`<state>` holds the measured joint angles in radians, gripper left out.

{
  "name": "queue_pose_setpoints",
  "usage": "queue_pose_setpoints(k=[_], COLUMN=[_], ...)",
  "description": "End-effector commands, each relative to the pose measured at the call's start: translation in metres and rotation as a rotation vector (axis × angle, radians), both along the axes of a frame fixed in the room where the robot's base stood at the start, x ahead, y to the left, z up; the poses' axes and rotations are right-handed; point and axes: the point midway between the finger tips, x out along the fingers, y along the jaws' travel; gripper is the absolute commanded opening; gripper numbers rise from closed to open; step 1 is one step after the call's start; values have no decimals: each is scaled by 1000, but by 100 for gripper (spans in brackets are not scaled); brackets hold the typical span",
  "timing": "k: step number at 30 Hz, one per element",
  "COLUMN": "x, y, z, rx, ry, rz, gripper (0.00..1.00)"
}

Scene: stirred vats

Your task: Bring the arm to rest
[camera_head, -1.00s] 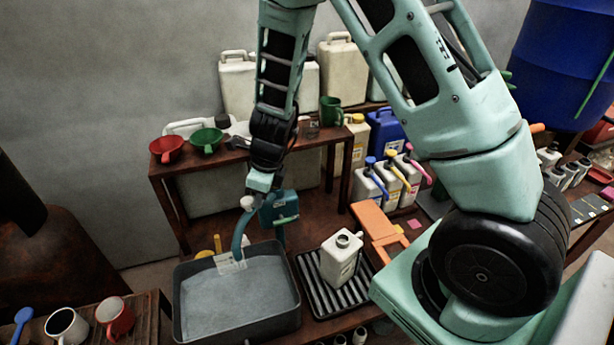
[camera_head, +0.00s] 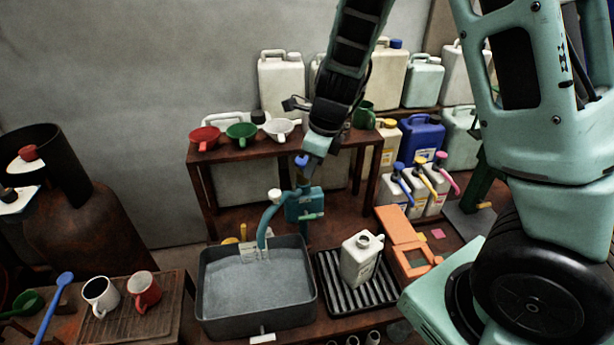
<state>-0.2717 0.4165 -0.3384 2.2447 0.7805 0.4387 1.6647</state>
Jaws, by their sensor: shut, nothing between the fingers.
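My arm comes down from the top of the head view, with its dark forearm in front of the wall and shelf. My gripper (camera_head: 314,146) points down at its lower end, in front of the shelf and just above the teal pump body (camera_head: 304,204). It is shut and holds nothing. The fingertips are small here, and I cannot tell how wide the gap to the pump is. A curved teal spout (camera_head: 266,226) with a white cap reaches from the pump to the grey basin (camera_head: 207,299).
A wooden shelf (camera_head: 225,157) carries red, green and white funnels and a green mug (camera_head: 364,115). A white jug (camera_head: 361,258) stands on a ribbed black tray (camera_head: 330,293). Several bottles with coloured pumps stand right. Two mugs (camera_head: 100,294) stand front left. The wall space above the funnels is clear.

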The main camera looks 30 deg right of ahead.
Motion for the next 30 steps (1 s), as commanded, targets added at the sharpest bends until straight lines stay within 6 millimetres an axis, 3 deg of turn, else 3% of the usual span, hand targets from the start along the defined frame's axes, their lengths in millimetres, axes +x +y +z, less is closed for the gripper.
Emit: queue_pose_setpoints(k=[18,21,23,26,30], x=[-1,-5,-11,-33,-84], y=[-1,6,19,53,107], z=[4,1,-3,-14,-29], rx=[0,1,0,-7,-37], ry=[1,-2,-9,-36,-112], rz=[0,54,153,457,1075], gripper=[0,0,0,0,0])
